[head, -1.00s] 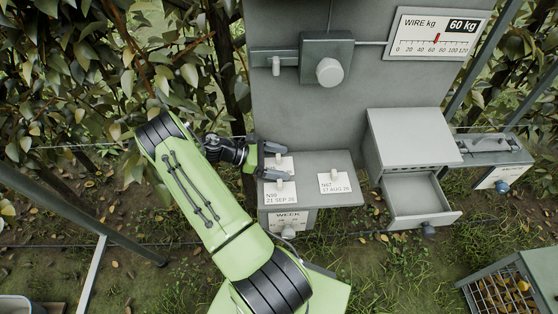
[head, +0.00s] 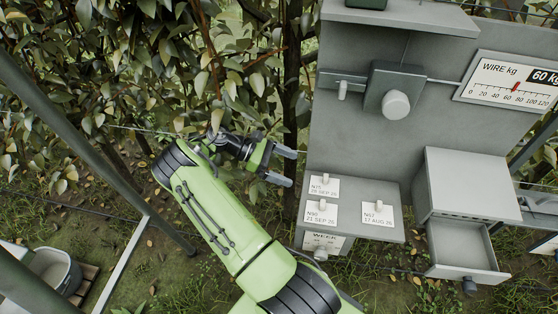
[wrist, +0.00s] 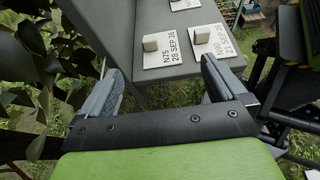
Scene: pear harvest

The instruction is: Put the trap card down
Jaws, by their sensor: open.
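The trap card N75, 28 SEP 26 (head: 316,190), lies flat on the grey box top (head: 350,226), near its back left corner. It is white with a small upright grip block, and it also shows in the wrist view (wrist: 180,59). Card N90 (head: 321,217) lies just in front of it, and card N67 (head: 378,218) lies to the right. My gripper (head: 287,167) is open and empty, to the left of the box and apart from N75. In the wrist view my open fingers (wrist: 162,72) point towards the cards, with N75 beyond them.
A grey panel carries a sliding weight (head: 396,104) and a wire scale (head: 512,86) reading 60 kg. An open drawer (head: 465,247) juts out at the right. Leaves and branches (head: 170,60) crowd the left behind my arm. A bucket (head: 55,268) stands at lower left.

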